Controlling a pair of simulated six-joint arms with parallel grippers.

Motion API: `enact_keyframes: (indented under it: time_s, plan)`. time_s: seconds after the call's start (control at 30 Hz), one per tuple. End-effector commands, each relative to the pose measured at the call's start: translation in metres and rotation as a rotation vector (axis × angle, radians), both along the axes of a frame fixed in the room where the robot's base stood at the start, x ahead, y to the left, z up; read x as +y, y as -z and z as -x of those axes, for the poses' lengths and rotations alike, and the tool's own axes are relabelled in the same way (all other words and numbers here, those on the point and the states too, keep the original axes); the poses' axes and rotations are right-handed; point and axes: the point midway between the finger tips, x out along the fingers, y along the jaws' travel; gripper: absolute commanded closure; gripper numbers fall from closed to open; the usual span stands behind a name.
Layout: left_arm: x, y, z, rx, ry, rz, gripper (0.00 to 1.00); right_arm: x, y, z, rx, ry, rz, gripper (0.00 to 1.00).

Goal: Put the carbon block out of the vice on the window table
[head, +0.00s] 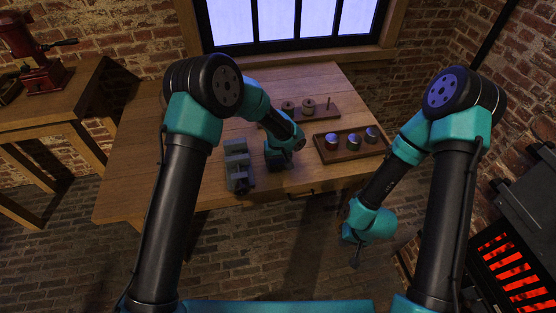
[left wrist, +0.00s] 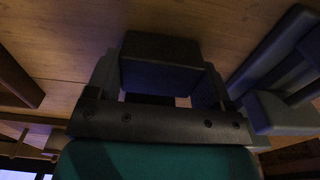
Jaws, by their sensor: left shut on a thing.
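The carbon block (left wrist: 165,65) is a dark block between the two fingers of my left gripper (left wrist: 160,85) in the left wrist view. The fingers are shut on its sides. In the head view my left gripper (head: 279,160) is low over the window table (head: 130,165), just right of the vice (head: 238,168); the block is mostly hidden there. The vice also shows at the right of the left wrist view (left wrist: 272,80), apart from the block. I cannot tell whether the block touches the wood. My right gripper (head: 356,258) hangs in front of the table, its fingers too small to judge.
A dark tray (head: 350,158) with several round metal-topped jars lies right of my left gripper. Behind it is a wooden stand (head: 320,112) with round pieces and a peg. A side table (head: 60,100) with a red grinder (head: 35,70) stands left. A glowing stove (head: 510,265) is at right.

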Motion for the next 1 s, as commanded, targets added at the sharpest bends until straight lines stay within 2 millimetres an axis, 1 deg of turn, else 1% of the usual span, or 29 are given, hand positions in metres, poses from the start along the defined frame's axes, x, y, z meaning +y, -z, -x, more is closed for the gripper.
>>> enact_keyframes:
  time_s: [0.03,0.07,0.3,0.57,0.67,0.77,0.87,1.0]
  plan:
    - [0.0,0.001,0.0,0.0,0.0,0.0,0.55,0.0,0.0,0.0,0.0,0.0,0.0,1.0]
    - [0.0,0.001,0.0,0.0,0.0,0.0,0.24,0.0,0.0,0.0,0.0,0.0,0.0,1.0]
    - [0.0,0.001,0.0,0.0,0.0,0.0,0.01,0.0,0.0,0.0,0.0,0.0,0.0,1.0]
    - [0.0,0.001,0.0,0.0,0.0,0.0,0.0,0.0,0.0,0.0,0.0,0.0,0.0,1.0]
    - [0.0,-0.003,0.0,-0.001,0.0,0.001,0.0,0.0,0.0,0.0,0.0,0.0,0.0,1.0]
    - [0.0,-0.011,0.0,-0.002,0.001,0.0,0.0,0.0,0.0,0.0,0.0,0.0,0.0,1.0]
    - [0.0,-0.025,-0.001,-0.003,-0.001,0.0,0.0,0.0,0.0,0.0,0.0,0.0,0.0,1.0]
    - [0.0,-0.049,-0.001,-0.003,-0.002,0.001,0.0,0.0,0.0,0.0,0.0,0.0,0.0,1.0]
